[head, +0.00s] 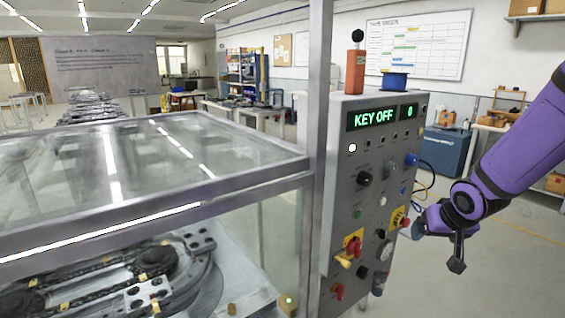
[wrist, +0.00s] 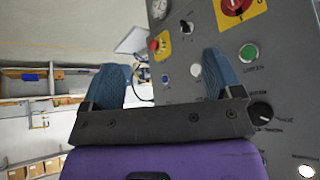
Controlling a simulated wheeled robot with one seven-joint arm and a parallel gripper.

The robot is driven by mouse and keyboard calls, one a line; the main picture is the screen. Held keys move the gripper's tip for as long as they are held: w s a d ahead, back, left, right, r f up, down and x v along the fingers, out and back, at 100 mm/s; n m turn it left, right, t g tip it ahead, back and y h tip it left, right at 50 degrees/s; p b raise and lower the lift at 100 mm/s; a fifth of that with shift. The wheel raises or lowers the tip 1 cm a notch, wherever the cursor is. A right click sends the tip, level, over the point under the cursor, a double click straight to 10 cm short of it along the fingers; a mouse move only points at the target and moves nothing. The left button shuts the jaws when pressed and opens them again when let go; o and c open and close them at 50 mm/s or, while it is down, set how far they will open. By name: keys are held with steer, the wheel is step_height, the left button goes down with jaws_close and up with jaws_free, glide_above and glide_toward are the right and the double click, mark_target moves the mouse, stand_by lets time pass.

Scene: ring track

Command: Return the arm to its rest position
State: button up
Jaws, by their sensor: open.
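My purple arm (head: 520,140) reaches in from the right edge of the head view, bent at a dark joint. My gripper (head: 418,228) is close to the right side of the grey control cabinet (head: 338,215), by its lower buttons; I cannot tell whether it touches. In the wrist view, the two blue fingers of my gripper (wrist: 165,78) stand wide apart with nothing held between them. Behind them are a red button on yellow (wrist: 159,44), a white button (wrist: 196,70) and a green button (wrist: 248,53).
The cabinet display (head: 372,119) reads KEY OFF. A red bottle-shaped thing (head: 355,72) and a blue spool (head: 395,81) stand on top. A glass-walled enclosure (head: 150,150) covers a track at left. A blue chest (head: 445,150) stands behind; open floor lies at lower right.

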steer(key=s+a+r, duration=0.2)
steer(key=s+r, duration=0.7)
steer(key=s, duration=0.3)
steer(key=s+a+r+n+g, duration=0.1)
steer(key=s+a+r, duration=0.2)
steer(key=s+r, duration=0.6)
steer(key=s, duration=0.3)
steer(key=shift+n, duration=0.3)
